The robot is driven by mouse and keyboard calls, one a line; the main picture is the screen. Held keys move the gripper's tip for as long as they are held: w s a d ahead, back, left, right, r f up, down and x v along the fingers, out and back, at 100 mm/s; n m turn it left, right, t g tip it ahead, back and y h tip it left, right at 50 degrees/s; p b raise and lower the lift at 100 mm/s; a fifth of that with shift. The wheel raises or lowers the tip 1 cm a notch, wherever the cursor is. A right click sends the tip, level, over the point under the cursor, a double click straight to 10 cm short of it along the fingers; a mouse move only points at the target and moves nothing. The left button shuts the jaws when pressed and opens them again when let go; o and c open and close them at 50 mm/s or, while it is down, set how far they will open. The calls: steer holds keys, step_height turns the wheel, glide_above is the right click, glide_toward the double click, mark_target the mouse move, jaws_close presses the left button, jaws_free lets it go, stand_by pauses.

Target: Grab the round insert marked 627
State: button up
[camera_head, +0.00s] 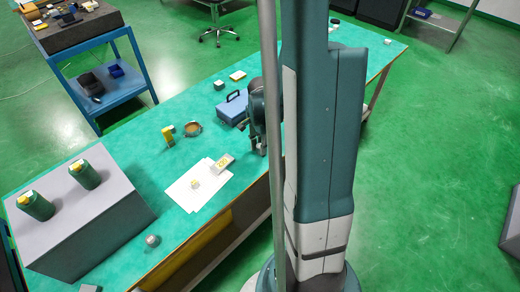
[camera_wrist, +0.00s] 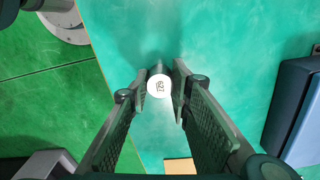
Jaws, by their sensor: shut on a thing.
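The round insert (camera_wrist: 159,88) shows in the wrist view as a small white-faced disc with a dark mark on it. The mark is turned and too small to read with certainty. My gripper (camera_wrist: 161,83) is shut on the insert, with one finger on each side of it near the tips. In the head view my gripper (camera_head: 259,149) is over the near edge of the green table (camera_head: 150,190), beside the blue case. The insert cannot be made out there.
A blue case (camera_head: 232,107) stands close to my gripper; it also shows in the wrist view (camera_wrist: 291,108). A grey block (camera_head: 95,225) carries green canisters.

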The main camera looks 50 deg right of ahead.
steer(key=shift+r, duration=0.15)
steer(key=shift+r+p, duration=1)
steer(key=shift+r, duration=3.9)
